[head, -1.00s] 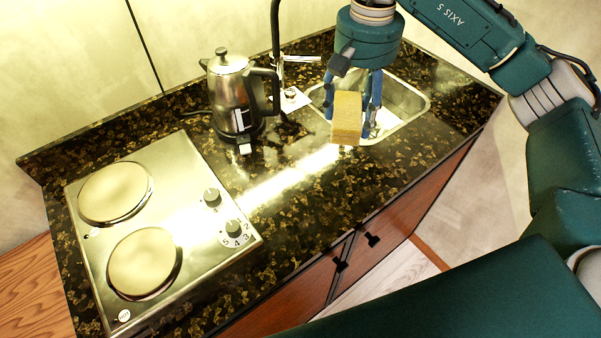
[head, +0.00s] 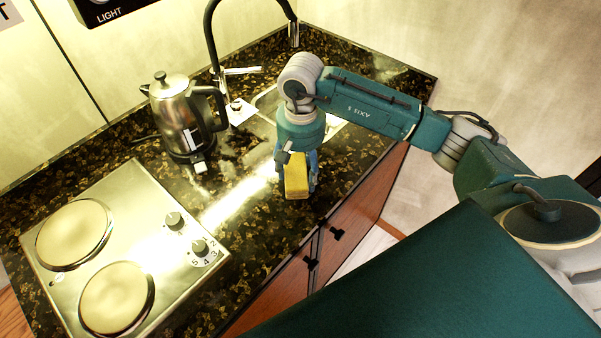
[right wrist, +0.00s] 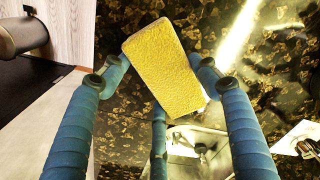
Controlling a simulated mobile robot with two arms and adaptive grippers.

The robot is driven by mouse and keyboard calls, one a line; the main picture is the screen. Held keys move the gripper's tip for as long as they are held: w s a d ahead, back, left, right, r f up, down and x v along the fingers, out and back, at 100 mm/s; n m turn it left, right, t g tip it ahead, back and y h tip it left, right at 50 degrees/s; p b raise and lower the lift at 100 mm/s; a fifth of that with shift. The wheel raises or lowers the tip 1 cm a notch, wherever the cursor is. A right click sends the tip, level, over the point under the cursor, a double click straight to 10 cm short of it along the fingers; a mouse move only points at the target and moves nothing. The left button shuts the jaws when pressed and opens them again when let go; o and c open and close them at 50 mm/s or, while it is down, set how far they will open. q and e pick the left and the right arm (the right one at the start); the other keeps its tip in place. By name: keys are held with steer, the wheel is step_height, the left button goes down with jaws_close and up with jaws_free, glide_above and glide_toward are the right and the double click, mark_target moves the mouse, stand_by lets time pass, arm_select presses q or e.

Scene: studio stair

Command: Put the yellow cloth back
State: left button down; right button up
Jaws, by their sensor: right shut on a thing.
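The yellow cloth (head: 296,182) looks like a thick, stiff yellow block. My right gripper (head: 297,176) is shut on it, with blue fingers on both sides. The cloth hangs below the wrist, in front of the sink (head: 266,103), toward the counter's front edge. In the right wrist view the cloth (right wrist: 166,68) sits between the fingertips of the gripper (right wrist: 160,78), with dark counter behind it. I cannot tell whether its underside touches the counter. My left gripper is not in view.
A steel kettle (head: 180,120) stands left of the sink, near a black tap (head: 212,45). A two-plate hob (head: 140,225) covers the left of the speckled counter (head: 240,235). Bare counter lies between hob and gripper. Cabinet doors (head: 352,205) are below the front edge.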

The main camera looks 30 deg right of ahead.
step_height(320, 180, down, 2)
steer(key=shift+f, duration=0.1)
steer(key=shift+f, duration=0.1)
steer(key=shift+f, duration=0.15)
steer(key=o, duration=1.1)
